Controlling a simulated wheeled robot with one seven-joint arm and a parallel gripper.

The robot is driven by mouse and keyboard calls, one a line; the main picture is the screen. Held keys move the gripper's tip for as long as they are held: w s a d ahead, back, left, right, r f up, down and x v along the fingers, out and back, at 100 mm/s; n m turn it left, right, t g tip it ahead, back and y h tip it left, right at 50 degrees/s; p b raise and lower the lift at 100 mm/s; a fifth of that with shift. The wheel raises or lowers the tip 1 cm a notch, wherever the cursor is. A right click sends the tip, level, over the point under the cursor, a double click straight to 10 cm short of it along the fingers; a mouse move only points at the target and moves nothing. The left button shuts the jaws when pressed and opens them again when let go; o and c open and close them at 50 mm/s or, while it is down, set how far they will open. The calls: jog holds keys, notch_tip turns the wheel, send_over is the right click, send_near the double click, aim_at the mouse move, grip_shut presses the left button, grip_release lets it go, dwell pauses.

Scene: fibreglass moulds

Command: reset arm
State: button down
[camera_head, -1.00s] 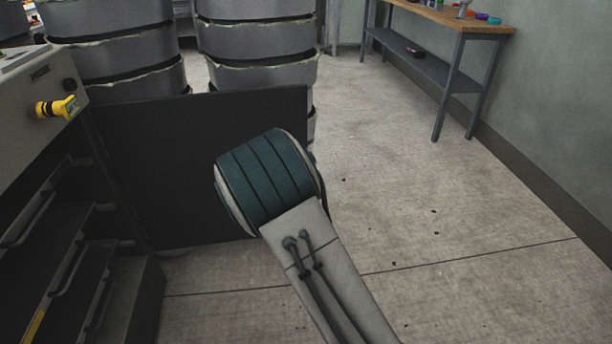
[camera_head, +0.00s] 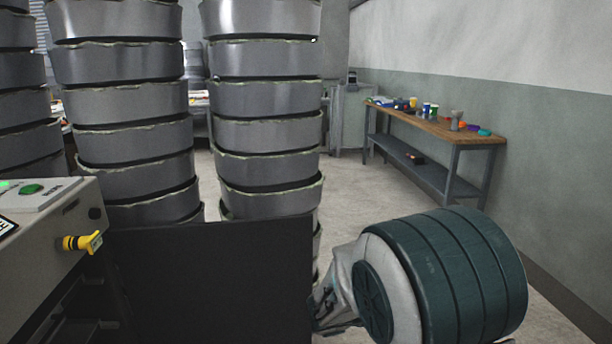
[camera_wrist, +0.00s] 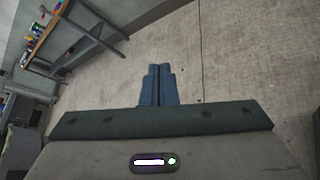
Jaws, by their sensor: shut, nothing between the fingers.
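My gripper (camera_wrist: 159,72) shows in the wrist view with its two blue-grey fingers together and nothing between them. It hangs over bare concrete floor, apart from every object. In the head view my arm's dark green joint fills the lower right, and part of the arm's end shows low beside the dark open door panel. The fingertips are not clear in the head view.
A grey machine (camera_head: 40,250) with a yellow-handled switch (camera_head: 82,243) and dark door panel (camera_head: 215,285) stands at left. Tall stacks of grey moulds (camera_head: 265,98) rise behind it. A wooden-topped workbench (camera_head: 440,125) with small items lines the right wall. Floor between is clear.

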jog(key=s+r+m+g+y+p, duration=0.65)
jog(key=s+r+m+p, duration=0.45)
jog(key=s, duration=0.6)
jog(key=s+a+r+m+t+y+p, duration=0.2)
jog(key=s+a+r+m+y+p, duration=0.1)
jog(key=s+a+r+m+y, duration=0.1)
notch_tip(320, 180, up, 4)
jog(key=shift+s+a+f+m+y+p, duration=0.1)
jog(key=shift+s+a+m+y+p, duration=0.25)
jog(key=shift+a+m+y, duration=0.6)
jog(key=shift+w+d+m+h, duration=0.1)
jog(key=shift+d+m+h, duration=0.15)
jog(key=shift+d+h, duration=0.15)
